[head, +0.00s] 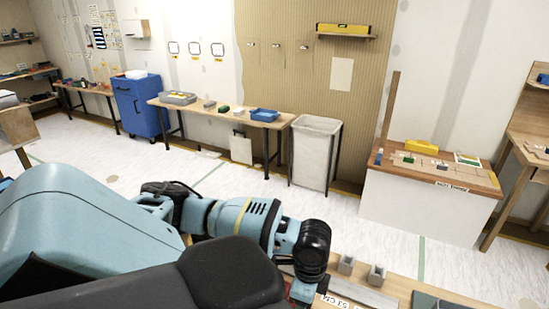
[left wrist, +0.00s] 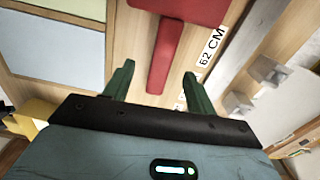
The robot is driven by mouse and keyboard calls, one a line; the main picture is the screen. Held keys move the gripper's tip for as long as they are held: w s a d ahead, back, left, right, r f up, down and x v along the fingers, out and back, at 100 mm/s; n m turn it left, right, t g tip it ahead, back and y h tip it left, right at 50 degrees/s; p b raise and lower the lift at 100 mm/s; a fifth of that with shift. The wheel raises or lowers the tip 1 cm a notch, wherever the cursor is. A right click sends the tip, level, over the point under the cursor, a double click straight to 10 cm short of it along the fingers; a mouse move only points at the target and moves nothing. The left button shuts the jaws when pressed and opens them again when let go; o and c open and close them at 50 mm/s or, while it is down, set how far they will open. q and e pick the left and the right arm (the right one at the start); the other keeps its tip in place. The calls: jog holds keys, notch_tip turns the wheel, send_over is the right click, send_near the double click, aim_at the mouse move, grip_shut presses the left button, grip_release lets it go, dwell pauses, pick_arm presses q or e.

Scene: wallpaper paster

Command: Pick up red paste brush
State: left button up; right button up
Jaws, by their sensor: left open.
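The red paste brush (left wrist: 163,55) lies on a wooden tabletop in the left wrist view. It has a wide block at the top edge, partly cut off, and a narrower handle pointing towards me. My left gripper (left wrist: 158,80) is open, with its two green fingers on either side of the handle and visible gaps to it. I cannot tell the height of the fingers above the table. In the head view my left arm reaches over the near table and hides most of the gripper and brush. My right gripper is in neither view.
A white label reading "62 CM" (left wrist: 211,48) lies right of the brush. Two small grey blocks (head: 346,264) (head: 377,275) stand beside a grey strip on the near table (head: 402,289). Pale panels (left wrist: 58,52) lie left of the brush. A bin (head: 315,155) and benches stand farther away.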

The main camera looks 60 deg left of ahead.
pick_arm(q)
jog(key=shift+w+d+f, duration=0.1)
jog(key=shift+w+f, duration=0.1)
jog(key=shift+f, duration=1.15)
jog(key=shift+w+d+f, duration=0.1)
jog(key=shift+w+f, duration=0.1)
jog(key=shift+f, duration=1.1)
jog(key=c, duration=1.1)
jog(key=shift+o, duration=0.2)
jog(key=shift+r, duration=0.1)
jog(key=shift+r, duration=0.45)
jog(key=r, duration=0.2)
jog(key=shift+s+d+r, duration=0.15)
jog(key=shift+s+r, duration=0.1)
jog(key=shift+r, duration=0.1)
jog(key=s+d, duration=0.2)
jog(key=s, duration=0.2)
jog(key=s+d, duration=0.3)
jog(key=s, duration=0.1)
jog(key=s+d+r, duration=0.1)
jog(key=s+d, duration=0.2)
jog(key=s, duration=0.2)
jog(key=shift+d+r, duration=0.1)
jog(key=shift+d, duration=0.05)
